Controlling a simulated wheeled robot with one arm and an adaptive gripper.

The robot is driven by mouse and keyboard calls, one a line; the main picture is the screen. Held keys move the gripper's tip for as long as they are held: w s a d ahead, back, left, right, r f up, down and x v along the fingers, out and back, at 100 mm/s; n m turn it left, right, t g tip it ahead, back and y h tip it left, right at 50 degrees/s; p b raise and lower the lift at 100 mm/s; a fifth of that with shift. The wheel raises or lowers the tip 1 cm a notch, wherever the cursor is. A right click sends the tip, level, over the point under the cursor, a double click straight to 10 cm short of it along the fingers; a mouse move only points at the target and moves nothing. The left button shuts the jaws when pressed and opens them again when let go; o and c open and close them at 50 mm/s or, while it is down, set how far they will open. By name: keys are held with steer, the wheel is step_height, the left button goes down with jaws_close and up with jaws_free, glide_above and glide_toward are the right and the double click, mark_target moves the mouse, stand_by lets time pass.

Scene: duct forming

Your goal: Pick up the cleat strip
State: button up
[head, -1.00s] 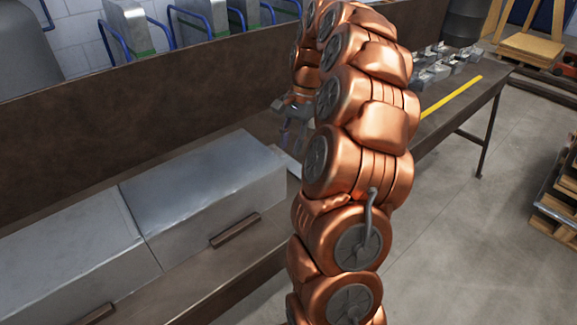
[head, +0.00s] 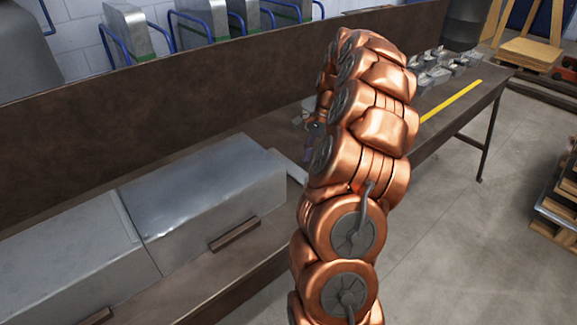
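My gripper (head: 309,146) shows only in part, just left of my copper arm and above the bench. The arm hides most of it, and I cannot tell whether its fingers are open or shut. A pale, flat metal piece (head: 296,171) lies on the bench below it, beside the right end of the nearer metal box; my arm covers its right part. It may be the cleat strip, but too little shows to be sure. I see nothing clearly held.
Two grey sheet-metal boxes (head: 205,190) stand side by side on the brown bench (head: 262,262), with dark bars on their fronts. A tall brown back panel (head: 150,110) runs behind. A yellow strip (head: 452,101) and several small metal parts (head: 437,68) lie at the right end.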

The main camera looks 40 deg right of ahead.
steer(key=x, duration=0.3)
steer(key=shift+s+a+f+p, duration=0.1)
steer(key=shift+s+f+p, duration=0.1)
steer(key=shift+s+p, duration=0.15)
steer(key=shift+w+a+f, duration=0.1)
steer(key=shift+f, duration=0.45)
jaws_close()
